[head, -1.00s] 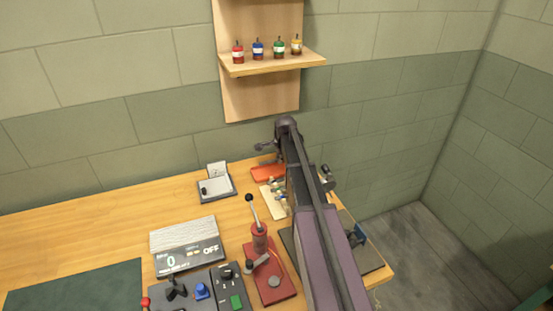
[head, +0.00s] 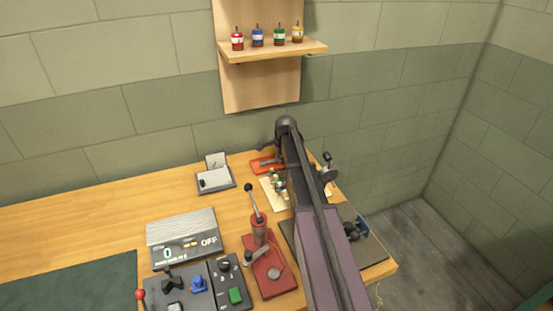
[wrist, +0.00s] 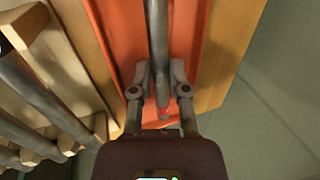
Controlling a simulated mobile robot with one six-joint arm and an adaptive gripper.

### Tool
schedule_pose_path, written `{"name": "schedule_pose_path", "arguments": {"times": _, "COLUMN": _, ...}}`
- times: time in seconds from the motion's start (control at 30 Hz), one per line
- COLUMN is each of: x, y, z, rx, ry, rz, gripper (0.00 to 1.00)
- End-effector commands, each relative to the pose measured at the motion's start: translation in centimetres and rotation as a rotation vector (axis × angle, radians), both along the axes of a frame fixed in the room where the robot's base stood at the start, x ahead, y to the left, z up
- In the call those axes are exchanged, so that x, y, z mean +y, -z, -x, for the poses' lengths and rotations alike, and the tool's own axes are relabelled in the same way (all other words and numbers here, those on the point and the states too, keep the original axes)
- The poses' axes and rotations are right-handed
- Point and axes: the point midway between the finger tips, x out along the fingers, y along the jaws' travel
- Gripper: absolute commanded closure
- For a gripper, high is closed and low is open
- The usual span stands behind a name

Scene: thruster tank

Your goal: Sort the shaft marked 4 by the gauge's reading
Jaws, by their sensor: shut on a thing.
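In the wrist view, my gripper (wrist: 160,82) is shut on a grey shaft (wrist: 157,35) with a red mark near its end. The shaft is over an orange tray (wrist: 205,40); I cannot tell whether it touches the tray. No number 4 is readable on it. In the head view, the orange tray (head: 260,164) is at the back of the bench, partly behind my arm, which hides most of the gripper. Several other grey shafts (wrist: 35,85) lie across a pale wooden rack (wrist: 62,50) at left in the wrist view. No gauge reading is legible.
The rack (head: 270,196) sits in front of the orange tray. A grey box with a raised lid (head: 215,182), a red lever press (head: 268,272), a display unit (head: 185,245) showing 0 and OFF, and control boxes (head: 185,290) stand left of my arm.

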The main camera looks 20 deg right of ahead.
Motion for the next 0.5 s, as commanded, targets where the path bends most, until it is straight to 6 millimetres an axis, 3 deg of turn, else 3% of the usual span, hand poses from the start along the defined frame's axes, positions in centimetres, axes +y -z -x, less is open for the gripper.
{"name": "schedule_pose_path", "arguments": {"times": 0.33, "x": -0.03, "y": 0.05, "z": 0.00, "rx": 0.000, "ry": 0.000, "rz": 0.000, "gripper": 1.00}}
{"name": "schedule_pose_path", "arguments": {"times": 0.37, "x": -0.03, "y": 0.05, "z": 0.00, "rx": 0.000, "ry": 0.000, "rz": 0.000, "gripper": 0.75}}
{"name": "schedule_pose_path", "arguments": {"times": 0.5, "x": -0.04, "y": 0.05, "z": 0.00, "rx": 0.000, "ry": 0.000, "rz": 0.000, "gripper": 0.38}}
